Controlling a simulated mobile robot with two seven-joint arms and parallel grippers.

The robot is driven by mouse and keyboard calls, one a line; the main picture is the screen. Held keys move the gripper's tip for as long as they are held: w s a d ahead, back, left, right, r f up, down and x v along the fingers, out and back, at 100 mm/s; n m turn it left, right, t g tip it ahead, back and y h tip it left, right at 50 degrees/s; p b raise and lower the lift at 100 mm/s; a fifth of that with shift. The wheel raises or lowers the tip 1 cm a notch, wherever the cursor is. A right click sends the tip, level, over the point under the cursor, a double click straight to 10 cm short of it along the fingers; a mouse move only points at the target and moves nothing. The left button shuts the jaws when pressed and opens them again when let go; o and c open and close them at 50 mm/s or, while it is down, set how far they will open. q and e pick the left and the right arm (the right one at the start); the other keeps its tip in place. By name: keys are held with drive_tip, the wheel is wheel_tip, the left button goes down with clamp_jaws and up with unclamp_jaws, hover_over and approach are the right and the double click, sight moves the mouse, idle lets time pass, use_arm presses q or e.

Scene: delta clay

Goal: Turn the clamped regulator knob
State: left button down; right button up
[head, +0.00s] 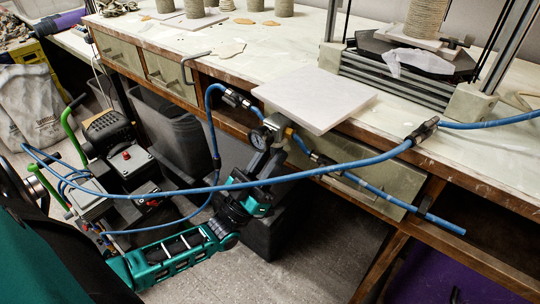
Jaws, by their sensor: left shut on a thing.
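The regulator (279,124) is a metal fitting at the front edge of the workbench, beside a white board. Its round pressure gauge (258,138) faces me on its left side. Blue hose runs to and from it. My left gripper (277,155), on the teal and black arm from the lower left, reaches up from below to the regulator. Its jaws are shut on the dark knob under the regulator body, which they mostly hide. The clamp cannot be made out clearly. My right gripper is out of view.
A blue hose (330,170) crosses in front of the bench, above my left arm. A compressor (112,135) with green handles stands at the left. The white board (314,97) overhangs the bench edge. Dark bins (170,125) stand below; floor is clear at bottom centre.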

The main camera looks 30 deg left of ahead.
use_arm(q)
drive_tip(key=c, duration=1.2)
unclamp_jaws()
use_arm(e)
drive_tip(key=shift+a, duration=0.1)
use_arm(q)
drive_tip(key=shift+f, duration=0.1)
drive_tip(key=b+v, duration=0.1)
drive_tip(key=v, duration=1.2)
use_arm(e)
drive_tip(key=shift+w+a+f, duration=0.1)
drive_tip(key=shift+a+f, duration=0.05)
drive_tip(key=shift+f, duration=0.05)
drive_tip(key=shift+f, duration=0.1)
